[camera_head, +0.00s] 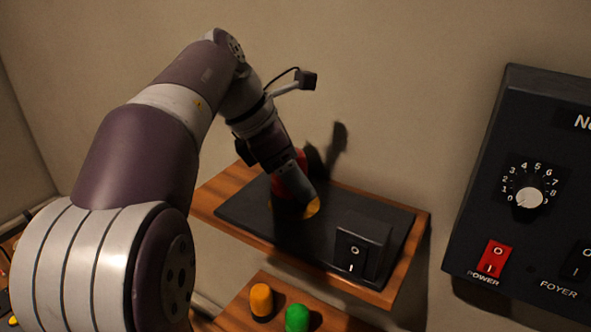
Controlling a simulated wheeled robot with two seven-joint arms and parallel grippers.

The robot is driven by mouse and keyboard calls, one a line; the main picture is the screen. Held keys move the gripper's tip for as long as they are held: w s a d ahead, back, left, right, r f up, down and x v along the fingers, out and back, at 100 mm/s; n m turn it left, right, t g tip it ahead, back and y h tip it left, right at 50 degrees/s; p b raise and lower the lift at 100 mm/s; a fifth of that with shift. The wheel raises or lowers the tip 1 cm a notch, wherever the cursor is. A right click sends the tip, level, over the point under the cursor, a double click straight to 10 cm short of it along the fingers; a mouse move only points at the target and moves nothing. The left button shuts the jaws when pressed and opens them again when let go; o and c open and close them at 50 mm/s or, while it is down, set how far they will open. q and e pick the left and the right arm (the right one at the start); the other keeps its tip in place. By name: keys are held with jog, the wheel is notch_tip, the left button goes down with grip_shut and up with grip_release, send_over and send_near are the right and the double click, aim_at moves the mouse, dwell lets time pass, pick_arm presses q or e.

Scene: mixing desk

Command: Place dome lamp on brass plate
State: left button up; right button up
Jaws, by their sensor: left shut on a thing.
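My left gripper (297,196) reaches down over the black mat on the upper wooden shelf. It is shut on a red dome lamp (279,187), which is mostly hidden behind the gripper. The brass plate (313,208) shows as a small yellow patch on the mat, just at the gripper's tip and partly covered by it. The lamp is over or right beside the plate; I cannot tell whether they touch. My right gripper is not in view.
A black switch box (362,247) stands on the black mat (399,219), right of the plate. An orange dome (261,300) and a green dome (297,318) sit on the lower shelf. A black control panel (540,190) with a dial is at the right.

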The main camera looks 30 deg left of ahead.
pick_arm(q)
jog(key=shift+f, duration=0.25)
jog(key=o, duration=0.9)
jog(key=shift+w+d, duration=0.15)
jog(key=shift+w, duration=0.05)
jog(key=shift+o, duration=1.4)
jog(key=shift+w+d, duration=0.15)
jog(key=shift+d, duration=0.15)
jog(key=shift+r, duration=0.1)
jog(key=shift+a+r, duration=0.25)
jog(key=shift+r, duration=0.05)
jog(key=b+v, duration=0.1)
jog(key=v, duration=0.3)
jog(key=shift+s+a+r, duration=0.25)
jog(key=v, duration=0.7)
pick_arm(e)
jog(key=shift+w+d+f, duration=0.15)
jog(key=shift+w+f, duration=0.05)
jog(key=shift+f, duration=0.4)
pick_arm(q)
jog(key=shift+d, duration=0.15)
